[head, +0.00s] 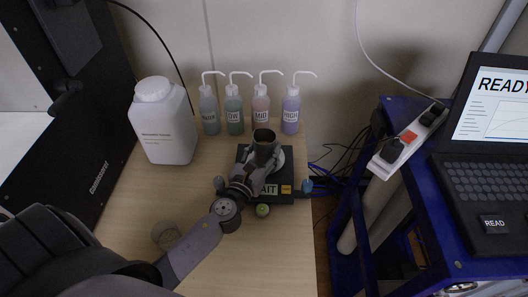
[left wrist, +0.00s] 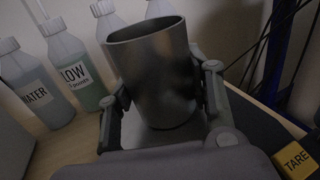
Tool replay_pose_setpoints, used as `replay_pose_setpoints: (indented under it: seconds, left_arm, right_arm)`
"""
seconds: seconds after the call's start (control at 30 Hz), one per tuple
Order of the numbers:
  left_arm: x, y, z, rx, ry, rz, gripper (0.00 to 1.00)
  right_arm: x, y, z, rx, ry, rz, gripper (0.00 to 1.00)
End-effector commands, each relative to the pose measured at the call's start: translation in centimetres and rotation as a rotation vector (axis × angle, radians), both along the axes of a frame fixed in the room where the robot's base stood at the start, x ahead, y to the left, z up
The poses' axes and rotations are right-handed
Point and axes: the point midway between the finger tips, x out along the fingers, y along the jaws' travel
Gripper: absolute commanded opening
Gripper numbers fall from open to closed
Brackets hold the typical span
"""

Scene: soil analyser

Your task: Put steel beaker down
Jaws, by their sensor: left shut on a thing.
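The steel beaker (head: 264,137) is upright, or nearly so, over the dark scale with a pale round plate (head: 284,158) in the head view. My left gripper (head: 254,165) is shut on the beaker, one finger on each side. In the left wrist view the steel beaker (left wrist: 155,75) stands between the fingers of the left gripper (left wrist: 160,100), its open rim up. The gripper hides the beaker's base in the head view, so I cannot tell whether it touches the plate. My right gripper is not in view.
Several wash bottles (head: 234,112) stand in a row behind the scale. A white jug (head: 162,120) stands at the back left. A yellow TARE button (left wrist: 296,158) is on the scale. A blue cart (head: 400,180) with a laptop is on the right. The front right wood surface is clear.

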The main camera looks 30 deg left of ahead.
Motion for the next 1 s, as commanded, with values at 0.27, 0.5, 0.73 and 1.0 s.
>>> replay_pose_setpoints:
  seconds: [0.27, 0.5, 0.73, 1.0]
  left_arm:
    - [0.00, 0.00, -0.26, 0.000, -0.001, 0.000, 0.48]
    - [-0.01, 0.00, -0.22, 0.000, 0.000, 0.000, 0.64]
    - [-0.01, 0.00, -0.23, 0.000, 0.000, 0.000, 0.67]
    - [0.06, 0.18, 0.08, 0.001, 0.001, 0.000, 0.67]
  right_arm:
    - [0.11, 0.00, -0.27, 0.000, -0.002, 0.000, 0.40]
    - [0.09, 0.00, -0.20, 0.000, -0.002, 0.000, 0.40]
    - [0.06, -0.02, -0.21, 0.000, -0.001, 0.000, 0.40]
    - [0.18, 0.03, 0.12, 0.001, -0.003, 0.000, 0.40]
